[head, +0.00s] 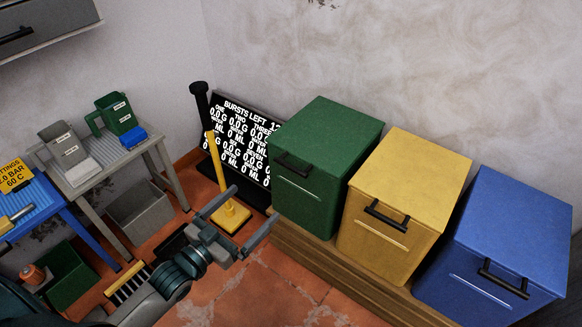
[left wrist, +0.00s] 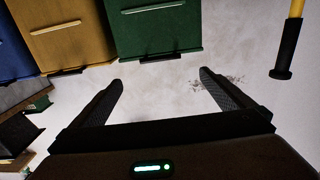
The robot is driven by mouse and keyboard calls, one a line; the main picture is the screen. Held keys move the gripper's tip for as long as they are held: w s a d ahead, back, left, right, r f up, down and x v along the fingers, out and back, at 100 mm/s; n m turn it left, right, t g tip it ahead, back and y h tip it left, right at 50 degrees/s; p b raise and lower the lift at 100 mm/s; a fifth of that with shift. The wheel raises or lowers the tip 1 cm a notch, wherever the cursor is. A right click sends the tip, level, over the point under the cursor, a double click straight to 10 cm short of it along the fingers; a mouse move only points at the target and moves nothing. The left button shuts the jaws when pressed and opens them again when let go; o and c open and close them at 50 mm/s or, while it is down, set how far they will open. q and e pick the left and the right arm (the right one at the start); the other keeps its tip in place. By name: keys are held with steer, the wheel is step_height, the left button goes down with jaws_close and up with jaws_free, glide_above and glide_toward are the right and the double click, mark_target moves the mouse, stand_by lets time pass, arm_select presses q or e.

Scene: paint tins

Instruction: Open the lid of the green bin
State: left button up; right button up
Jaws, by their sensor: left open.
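The green bin (head: 318,160) stands at the left end of a row of three bins, with its lid closed and flat on top. Its dark bar handle (head: 294,164) is on the upper front face. My left gripper (head: 255,204) is open and empty, in front of and to the lower left of the green bin, apart from it. In the left wrist view the green bin (left wrist: 158,30) shows at the top, beyond the open fingers of the left gripper (left wrist: 162,79), with its dark handle (left wrist: 157,58) at its lower edge. My right gripper is not in view.
The yellow bin (head: 398,195) and blue bin (head: 505,240) stand right of the green one on a wooden plinth (head: 330,268). A yellow post (head: 218,165) and a black display board (head: 228,118) stand close left. Tables with containers (head: 72,148) are at the left.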

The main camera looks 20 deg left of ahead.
arm_select(q)
steer(key=shift+w, duration=0.1)
glide_toward(289, 169)
steer(key=x, duration=0.5)
steer(key=b+x, duration=0.1)
steer(key=x, duration=0.3)
steer(key=shift+w+f, duration=0.1)
steer(key=shift+w, duration=0.1)
steer(key=shift+w+d, duration=0.25)
steer(key=shift+w, duration=0.4)
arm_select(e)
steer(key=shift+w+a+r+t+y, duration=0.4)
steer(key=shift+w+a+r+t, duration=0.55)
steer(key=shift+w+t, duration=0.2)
arm_select(q)
steer(key=c, duration=1.4)
